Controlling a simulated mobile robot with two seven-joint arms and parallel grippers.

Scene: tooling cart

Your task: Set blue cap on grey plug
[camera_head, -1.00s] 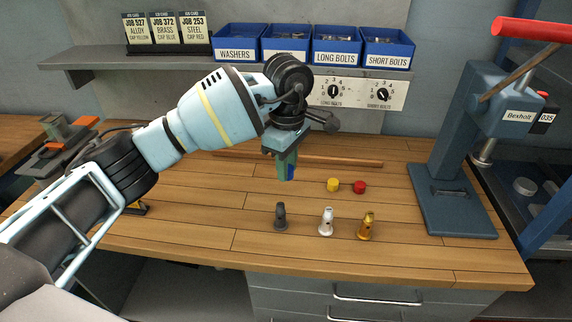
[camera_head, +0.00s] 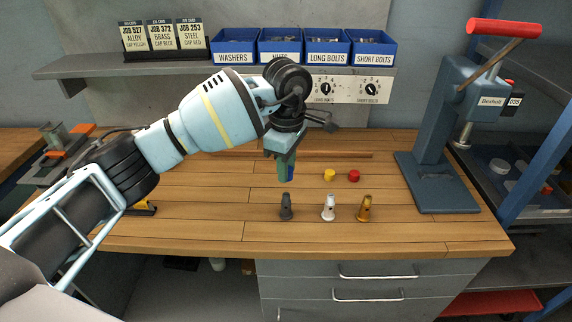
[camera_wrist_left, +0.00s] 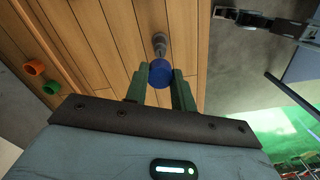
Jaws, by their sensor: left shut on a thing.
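My left gripper (camera_head: 284,177) points down above the bench and is shut on the blue cap (camera_head: 291,173). In the left wrist view the blue cap (camera_wrist_left: 160,73) sits between the green fingertips, its round face showing. The dark grey plug (camera_head: 286,208) stands upright on the bench, just below the gripper in the head view, with a small gap in the picture. The grey plug (camera_wrist_left: 159,42) also shows just beyond the cap in the wrist view, its near end close to the cap's edge. I cannot tell the exact height between them. My right gripper is not in view.
A silver plug (camera_head: 328,208) and a brass plug (camera_head: 365,209) stand right of the grey one. A yellow cap (camera_head: 329,175) and a red cap (camera_head: 354,176) lie behind them. A blue press (camera_head: 437,180) stands at the right. Blue bins line the shelf.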

